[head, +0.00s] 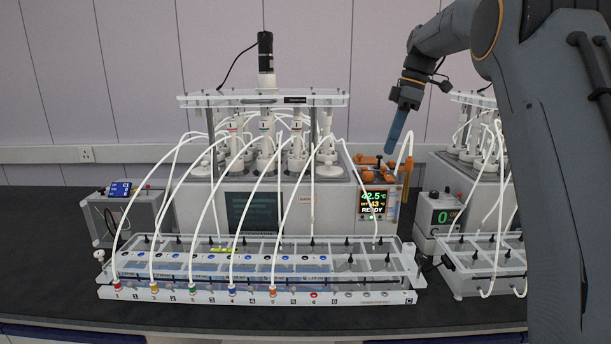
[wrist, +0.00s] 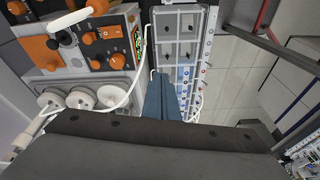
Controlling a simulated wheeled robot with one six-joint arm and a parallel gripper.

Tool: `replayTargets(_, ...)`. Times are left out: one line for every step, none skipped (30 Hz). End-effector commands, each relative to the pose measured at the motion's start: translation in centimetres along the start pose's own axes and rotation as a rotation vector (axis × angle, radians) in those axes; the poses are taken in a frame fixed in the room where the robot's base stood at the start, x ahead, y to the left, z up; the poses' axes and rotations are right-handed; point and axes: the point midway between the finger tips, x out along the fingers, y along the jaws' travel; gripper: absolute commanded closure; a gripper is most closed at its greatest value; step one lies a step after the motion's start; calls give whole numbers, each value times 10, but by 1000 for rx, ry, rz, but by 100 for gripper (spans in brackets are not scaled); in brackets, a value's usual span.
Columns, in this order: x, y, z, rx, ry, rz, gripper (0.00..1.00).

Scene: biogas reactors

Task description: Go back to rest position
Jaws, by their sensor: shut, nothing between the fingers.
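My gripper (head: 396,131) is in the head view at the upper right, with its blue fingers pointing down in the air. The fingers are shut with nothing between them. It hangs above the right end of the biogas reactor unit (head: 270,207), near the orange knobs, and looks apart from it. In the wrist view my gripper's blue fingers (wrist: 163,95) point toward the white rack (wrist: 178,22). The display (head: 373,203) under the knobs reads 42.5°C and READY. My arm comes in from the right and hides part of the scene there.
The white rack (head: 258,297) with several tubes stands at the front of the black bench (head: 60,290). A second reactor unit (head: 470,172) and a small box with a green 0 (head: 441,213) stand to the right. A grey box (head: 128,215) stands at left.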

Motion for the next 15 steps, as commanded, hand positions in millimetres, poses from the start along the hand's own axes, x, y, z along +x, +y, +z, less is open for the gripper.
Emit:
replayTargets(6, -4, 0, 29, -6, 1, 100)
replayTargets(10, -6, 1, 50, -9, 3, 100)
replayTargets(14, -9, 2, 79, -14, 6, 100)
replayTargets(18, -11, 2, 103, -17, 9, 100)
replayTargets(24, -14, 3, 129, -21, 11, 100)
replayTargets(30, -18, 4, 164, -27, 16, 100)
replayTargets(35, -22, 5, 193, -32, 19, 100)
replayTargets(42, -26, 6, 225, -38, 22, 100)
replayTargets(50, -33, 8, 271, -46, 29, 100)
replayTargets(58, -39, 10, 310, -52, 34, 100)
replayTargets(65, -46, 13, 351, -58, 41, 100)
replayTargets(76, -55, 16, 409, -68, 51, 100)
replayTargets(85, -63, 19, 454, -74, 60, 100)
replayTargets(94, -72, 22, 498, -80, 69, 100)
replayTargets(105, -84, 26, 555, -88, 81, 100)
